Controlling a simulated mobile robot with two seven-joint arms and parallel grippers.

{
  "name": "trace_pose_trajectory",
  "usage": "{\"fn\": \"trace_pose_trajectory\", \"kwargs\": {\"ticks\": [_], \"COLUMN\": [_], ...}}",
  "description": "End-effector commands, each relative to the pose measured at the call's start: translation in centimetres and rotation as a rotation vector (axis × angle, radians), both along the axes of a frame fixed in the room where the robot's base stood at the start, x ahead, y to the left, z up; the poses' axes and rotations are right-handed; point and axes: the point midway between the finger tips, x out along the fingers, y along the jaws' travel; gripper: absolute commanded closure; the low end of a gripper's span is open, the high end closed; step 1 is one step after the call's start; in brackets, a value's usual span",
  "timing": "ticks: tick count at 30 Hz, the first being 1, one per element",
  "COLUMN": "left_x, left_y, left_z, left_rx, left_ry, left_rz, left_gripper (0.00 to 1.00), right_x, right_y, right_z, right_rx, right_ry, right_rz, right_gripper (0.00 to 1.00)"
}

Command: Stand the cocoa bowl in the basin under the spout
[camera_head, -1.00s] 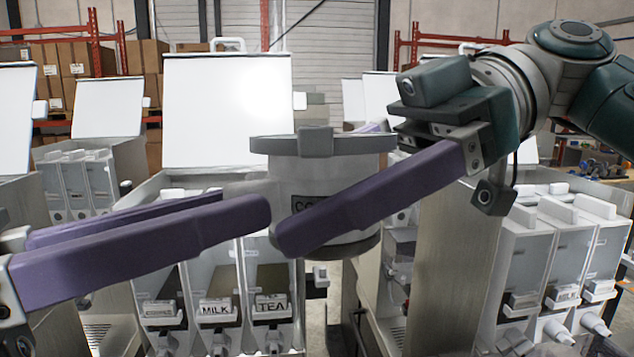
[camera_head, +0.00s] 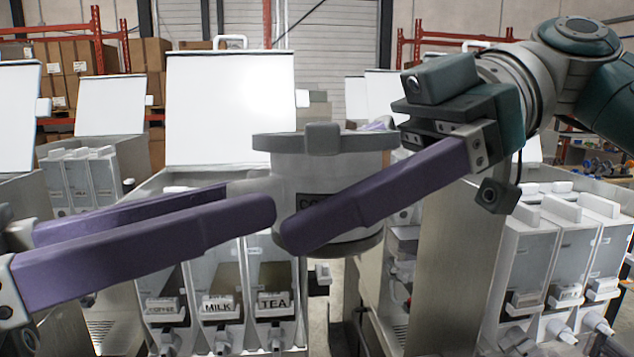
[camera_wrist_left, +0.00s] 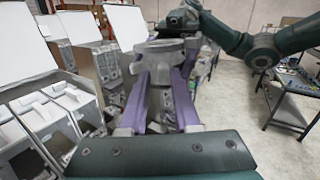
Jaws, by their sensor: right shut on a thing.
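The cocoa bowl (camera_head: 290,172) is a pale grey round vessel with a wide grey rim and a dark label reading "CO", the rest covered by a finger. It hangs upright in front of the dispensers. My right gripper (camera_head: 335,190) is shut on it, one purple finger across its front. My left gripper (camera_head: 246,202) is at the bowl's left side with its purple fingers apart, near a pale side part of the bowl. The left wrist view shows the bowl (camera_wrist_left: 163,47) beyond the left fingers (camera_wrist_left: 160,90). The basin and its spout cannot be made out.
Behind stands a dispenser with a white raised lid (camera_head: 230,108) and spouts labelled MILK (camera_head: 218,307) and TEA (camera_head: 274,302). Another dispenser (camera_head: 560,260) stands at the right. In the left wrist view, a table (camera_wrist_left: 292,95) stands at the right, with open floor beside it.

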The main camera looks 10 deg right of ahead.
Motion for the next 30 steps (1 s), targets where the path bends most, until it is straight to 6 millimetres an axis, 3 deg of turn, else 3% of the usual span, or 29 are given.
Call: {"fn": "trace_pose_trajectory", "kwargs": {"ticks": [14, 15, 30], "left_x": [-0.9, -1.0, -3.6], "left_y": [0.0, 0.3, 6.3], "left_z": [0.0, 0.0, -0.5], "left_rx": [-0.01, -0.01, -0.002], "left_ry": [0.007, 0.008, 0.007], "left_rz": [-0.021, -0.02, -0.007], "left_gripper": [0.48, 0.48, 0.48], "right_x": [0.3, 0.3, 0.2], "right_y": [0.0, 0.0, 0.0], "right_z": [0.1, 0.1, 0.1], "right_rx": [0.004, 0.003, 0.002], "right_ry": [-0.005, -0.005, -0.002], "right_rz": [-0.013, -0.013, -0.006], "right_gripper": [0.7, 0.79, 0.8]}}
